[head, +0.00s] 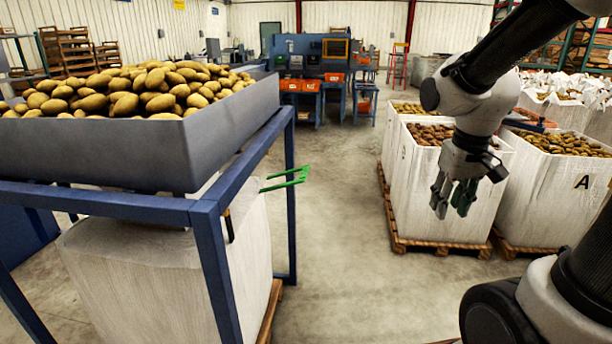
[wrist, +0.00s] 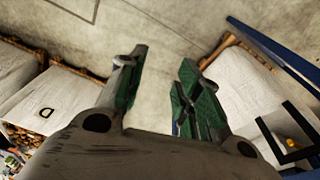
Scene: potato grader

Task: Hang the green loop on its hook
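My gripper (head: 453,200) hangs at the right of the head view, in front of a white potato crate. Its fingers are apart with nothing between them; the wrist view also shows the open fingers with green inner pads (wrist: 158,85). A bright green piece with thin bars (head: 286,178) sticks out beside the blue frame's right post, well left of my gripper. I cannot tell whether it is the green loop or its hook. No other green loop or hook can be made out in either view.
A grey hopper of potatoes (head: 157,158) stands on a blue frame (head: 213,255) at the left, above a white sack (head: 150,275). White crates (head: 540,200) on pallets stand at the right. The concrete floor (head: 335,225) between is clear. A black bent bar (wrist: 269,140) shows in the wrist view.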

